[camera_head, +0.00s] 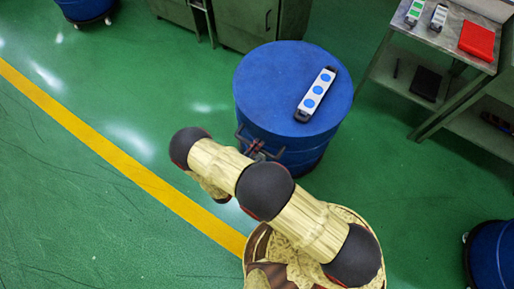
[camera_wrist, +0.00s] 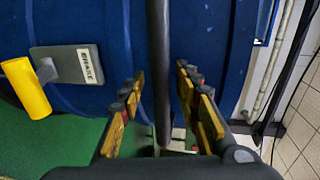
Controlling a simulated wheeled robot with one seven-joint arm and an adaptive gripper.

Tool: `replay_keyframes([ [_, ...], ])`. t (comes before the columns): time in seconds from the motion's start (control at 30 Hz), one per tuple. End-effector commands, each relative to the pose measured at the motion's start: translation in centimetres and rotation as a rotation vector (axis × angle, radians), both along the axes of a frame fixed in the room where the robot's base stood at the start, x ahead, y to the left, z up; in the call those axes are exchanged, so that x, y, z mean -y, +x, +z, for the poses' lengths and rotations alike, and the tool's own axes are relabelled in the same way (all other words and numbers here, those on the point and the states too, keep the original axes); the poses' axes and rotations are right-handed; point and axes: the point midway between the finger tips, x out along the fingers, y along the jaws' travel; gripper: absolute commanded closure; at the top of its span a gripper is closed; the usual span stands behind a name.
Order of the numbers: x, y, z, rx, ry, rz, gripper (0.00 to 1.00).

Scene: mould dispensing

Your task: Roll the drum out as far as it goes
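The blue drum (camera_head: 262,88) stands upright on the green floor in the head view, and its blue side (camera_wrist: 100,25) fills much of the wrist view. A dark handle bar (camera_wrist: 158,40) runs upright through the middle of the wrist view, in front of the drum's side. My gripper (camera_wrist: 160,76) is open, with one finger on each side of the bar and gaps showing between bar and fingers. A yellow lever (camera_wrist: 27,88) sits on a grey plate (camera_wrist: 65,64) labelled BRAKE, left of my gripper. In the head view my arm largely hides my gripper at the drum's near side.
A pale strip device with blue discs (camera_head: 316,94) lies on the drum's lid. Green cabinets (camera_head: 245,22) stand close behind the drum. A metal table (camera_head: 452,32) with a red item (camera_head: 477,41) is at the right. Floor left of the drum, with a yellow line (camera_head: 100,140), is clear.

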Motion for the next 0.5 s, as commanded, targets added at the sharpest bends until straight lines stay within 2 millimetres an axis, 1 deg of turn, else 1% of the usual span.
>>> replay_keyframes([
  [0.27,0.11,0.17,0.0,0.0,0.0,0.0,0.67],
  [0.5,0.09,0.16,0.0,0.001,0.001,0.0,0.8],
])
